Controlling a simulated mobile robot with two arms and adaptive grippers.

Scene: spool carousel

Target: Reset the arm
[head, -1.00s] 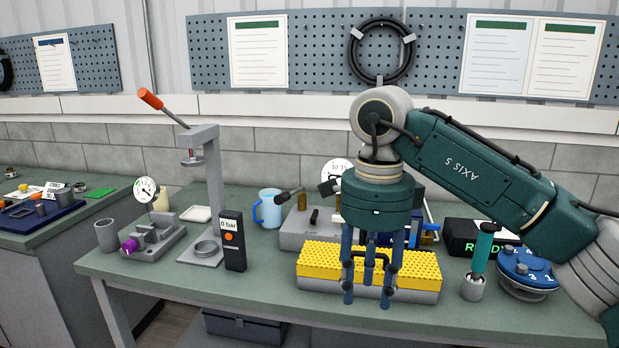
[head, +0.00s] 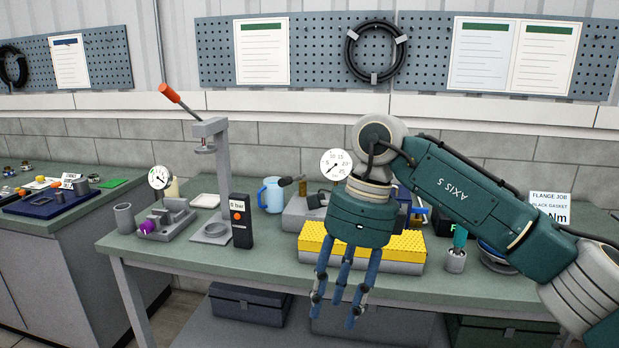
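My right arm (head: 455,190) reaches in from the right. Its gripper (head: 335,302) points down, with its long blue fingers apart and nothing between them. The fingers hang in front of the yellow studded block (head: 405,247) and the bench's front edge, hiding part of both. My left gripper is not in view.
The bench (head: 170,252) holds a lever press (head: 218,170), a black meter (head: 240,222), a blue mug (head: 271,195) and a dial gauge (head: 335,164). A teal-handled tool (head: 458,243) stands right of the block. Dark boxes (head: 248,303) sit below.

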